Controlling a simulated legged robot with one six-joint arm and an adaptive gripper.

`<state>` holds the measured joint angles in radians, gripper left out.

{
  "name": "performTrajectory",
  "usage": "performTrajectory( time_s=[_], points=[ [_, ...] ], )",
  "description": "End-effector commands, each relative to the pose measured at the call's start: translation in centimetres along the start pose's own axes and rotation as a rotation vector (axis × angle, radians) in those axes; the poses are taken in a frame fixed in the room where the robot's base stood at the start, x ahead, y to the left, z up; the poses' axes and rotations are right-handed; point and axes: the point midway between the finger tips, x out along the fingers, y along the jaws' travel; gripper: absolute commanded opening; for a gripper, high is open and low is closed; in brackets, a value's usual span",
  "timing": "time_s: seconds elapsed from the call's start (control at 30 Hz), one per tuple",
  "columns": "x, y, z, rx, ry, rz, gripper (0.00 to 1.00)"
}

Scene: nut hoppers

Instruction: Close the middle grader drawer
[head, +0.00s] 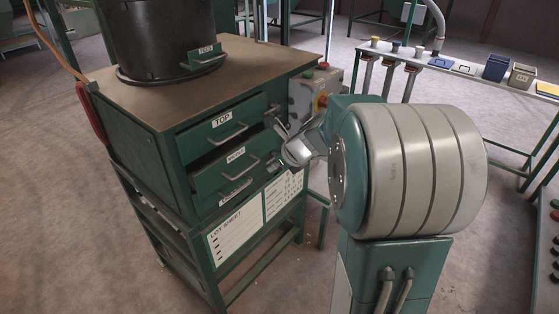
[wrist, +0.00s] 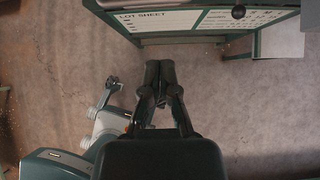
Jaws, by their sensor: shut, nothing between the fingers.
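The green cabinet (head: 150,150) stands left of centre in the head view, with its drawers facing right. The middle drawer (head: 215,182) is pulled out, its front standing forward of the cabinet face, with a dark gap above it. It has a metal bar handle. The top drawer (head: 200,139) is above it, and a lower drawer label (head: 235,191) is partly hidden below. In the wrist view my gripper (wrist: 160,64) is shut and empty, below the lot sheet (wrist: 160,20). In the head view my arm hides much of the gripper near the right end of the drawers.
A black hopper (head: 160,40) stands on the cabinet top. A control box (head: 313,93) with red and green buttons is at the cabinet's far right corner. A bench (head: 455,75) with small bins stands at the back right. Floor is clear in front of the cabinet.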

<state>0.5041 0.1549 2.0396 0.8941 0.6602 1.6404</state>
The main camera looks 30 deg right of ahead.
Motion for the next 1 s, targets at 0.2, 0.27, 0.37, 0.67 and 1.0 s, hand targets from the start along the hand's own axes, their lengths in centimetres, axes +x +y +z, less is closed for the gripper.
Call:
performTrajectory(
  time_s=[0.2,0.27,0.37,0.67,1.0],
  points=[
    [4.3,0.1,0.0,0.000,0.003,0.002,0.00],
    [5.0,0.1,0.9,-0.003,0.000,0.001,0.00],
    [6.0,0.0,1.7,-0.002,0.001,0.001,0.00],
    [6.9,0.0,2.6,-0.001,0.000,-0.001,0.00],
    [7.9,0.0,3.8,-0.003,0.000,0.001,0.00]
  ],
)
